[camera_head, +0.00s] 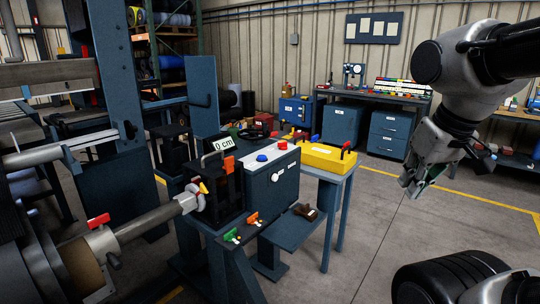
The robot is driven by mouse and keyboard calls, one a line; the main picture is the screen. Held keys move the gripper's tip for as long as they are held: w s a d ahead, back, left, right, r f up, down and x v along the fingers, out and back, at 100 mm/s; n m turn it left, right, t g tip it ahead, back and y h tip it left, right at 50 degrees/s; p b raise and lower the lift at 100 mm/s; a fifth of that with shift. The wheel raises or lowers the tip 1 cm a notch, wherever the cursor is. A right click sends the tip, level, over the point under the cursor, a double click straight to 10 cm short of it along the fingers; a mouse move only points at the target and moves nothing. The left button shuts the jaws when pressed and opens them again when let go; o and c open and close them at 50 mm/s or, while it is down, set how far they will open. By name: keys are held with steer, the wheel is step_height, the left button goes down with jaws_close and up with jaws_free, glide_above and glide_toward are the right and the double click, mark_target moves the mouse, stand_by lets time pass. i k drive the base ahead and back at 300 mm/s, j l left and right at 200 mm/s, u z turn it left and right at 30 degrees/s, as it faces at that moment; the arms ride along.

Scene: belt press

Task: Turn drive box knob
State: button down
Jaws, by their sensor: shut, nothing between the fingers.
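The drive box (258,190) is a dark blue box on the press frame, left of the picture's middle. A small white knob (278,177) with a pointer sits on its front face. A blue button (262,158) and a red button (283,144) are on its pale top. My gripper (413,188) hangs at the right, pointing down, well apart from the knob, above open floor. It is shut with nothing in it. Nothing covers the knob.
A yellow case (325,156) with red and blue handles lies on the blue table behind the box. Green and orange levers (243,227) stick out below the box. A roller shaft (145,228) is at left. Floor between box and arm is clear.

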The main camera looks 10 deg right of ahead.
mark_target(282, 145)
steer(key=i+l+u, duration=0.25)
steer(key=i+l, duration=0.85)
